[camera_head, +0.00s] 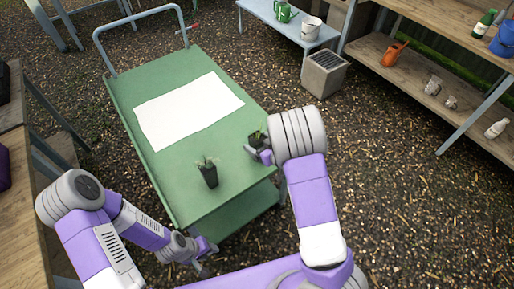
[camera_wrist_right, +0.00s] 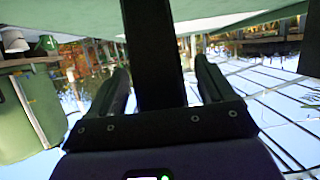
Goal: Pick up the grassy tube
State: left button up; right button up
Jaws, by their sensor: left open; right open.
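Two black plant tubes stand on the green cart (camera_head: 125,100). One tube (camera_head: 209,177), with thin, pale grass-like leaves, stands upright near the front edge. The other tube (camera_head: 256,142), with darker green leaves, is at the cart's right edge by my right gripper (camera_head: 259,153). I cannot tell for sure which is the grassy one. In the right wrist view a dark tube (camera_wrist_right: 153,60) stands between my open right fingers, with gaps on both sides. My left gripper (camera_head: 208,249) is open, low in front of the cart's front edge, away from both tubes.
A white sheet (camera_head: 188,108) lies flat on the cart behind the tubes. Wooden shelves (camera_head: 420,80) stand at the right, and a bench (camera_head: 285,22) with pots at the back. A grey box (camera_head: 325,73) stands on the ground. A wooden table (camera_head: 20,210) is at the left.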

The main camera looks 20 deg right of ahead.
jog(key=shift+x, duration=1.45)
jog(key=c, duration=1.2)
jog(key=shift+o, duration=0.2)
